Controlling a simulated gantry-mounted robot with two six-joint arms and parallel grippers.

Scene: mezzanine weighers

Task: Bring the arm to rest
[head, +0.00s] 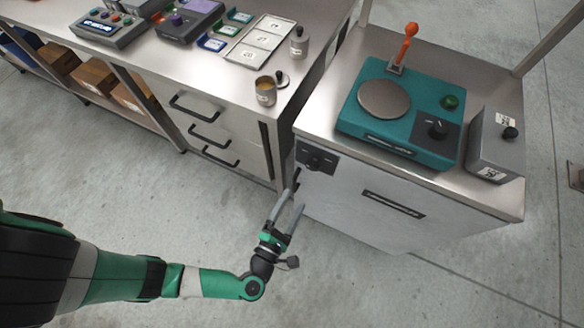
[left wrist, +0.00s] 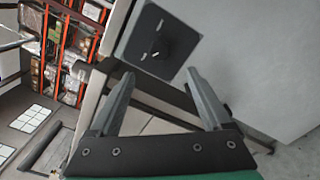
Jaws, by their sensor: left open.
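My left gripper (head: 287,213) is open and empty in the head view. It hangs over the floor in front of the white cabinet (head: 350,205), below and beside a dark control plate with a knob (head: 316,159). In the left wrist view the two fingers of my left gripper (left wrist: 160,90) are spread with nothing between them. The control plate also shows just beyond the fingertips in that view (left wrist: 140,40). I cannot tell whether a finger touches the cabinet. My right gripper is in neither view.
A teal weigher (head: 400,110) with a round plate and an orange-handled lever (head: 404,45) stands on the right counter. A grey box (head: 497,145) is beside it. The left counter holds a tin (head: 265,91), a weight (head: 299,42) and a tray (head: 259,42). The floor (head: 190,210) is clear.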

